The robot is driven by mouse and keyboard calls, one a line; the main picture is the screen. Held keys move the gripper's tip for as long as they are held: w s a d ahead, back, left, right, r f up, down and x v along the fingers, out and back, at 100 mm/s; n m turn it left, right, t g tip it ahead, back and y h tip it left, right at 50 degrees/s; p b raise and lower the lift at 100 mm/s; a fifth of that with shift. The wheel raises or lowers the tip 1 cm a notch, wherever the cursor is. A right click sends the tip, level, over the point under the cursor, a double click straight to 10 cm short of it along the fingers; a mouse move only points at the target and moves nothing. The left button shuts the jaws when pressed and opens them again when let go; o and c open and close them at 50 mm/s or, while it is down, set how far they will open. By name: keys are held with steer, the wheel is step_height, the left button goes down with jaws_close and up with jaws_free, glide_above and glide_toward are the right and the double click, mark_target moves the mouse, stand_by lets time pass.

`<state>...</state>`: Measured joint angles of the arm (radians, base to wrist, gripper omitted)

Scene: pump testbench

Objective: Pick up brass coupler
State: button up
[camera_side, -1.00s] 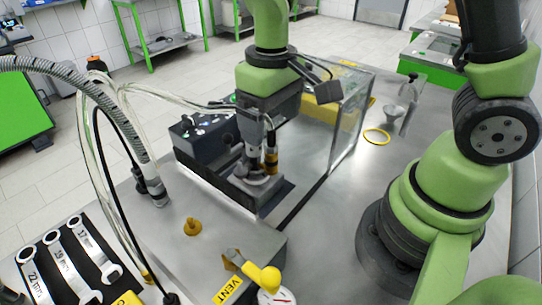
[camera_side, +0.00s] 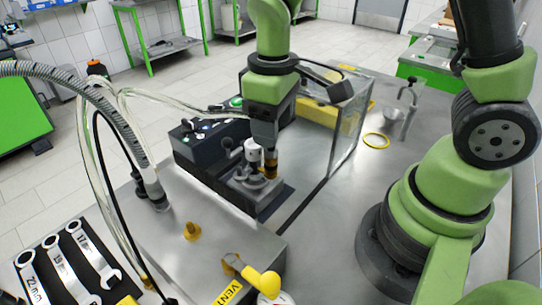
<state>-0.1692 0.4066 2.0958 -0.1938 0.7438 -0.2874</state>
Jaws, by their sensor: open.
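My gripper (camera_side: 268,151) points down above the pump fixture (camera_side: 258,192) in the middle of the bench. A small brass-coloured cylinder (camera_side: 271,166), which looks like the brass coupler, stands at the right of the fixture. The gripper's fingers are right above or around its top. The fingers are dark and small here, and I cannot tell whether they touch it. A white and grey upright part (camera_side: 253,154) stands just left of the cylinder. Another brass fitting (camera_side: 192,229) sits on the steel block in front.
A clear panel (camera_side: 347,130) stands right of the fixture. A black control box (camera_side: 207,140) is behind it to the left. A hose (camera_side: 125,120) and tubes arch at left. A yellow vent lever (camera_side: 258,281) is in front. A yellow ring (camera_side: 376,140) lies at right on open bench.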

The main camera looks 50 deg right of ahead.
mark_target(271, 153)
steer(key=f, duration=0.5)
steer(key=shift+a+f, duration=0.3)
steer(key=shift+f, duration=0.1)
steer(key=shift+c, duration=0.2)
jaws_close()
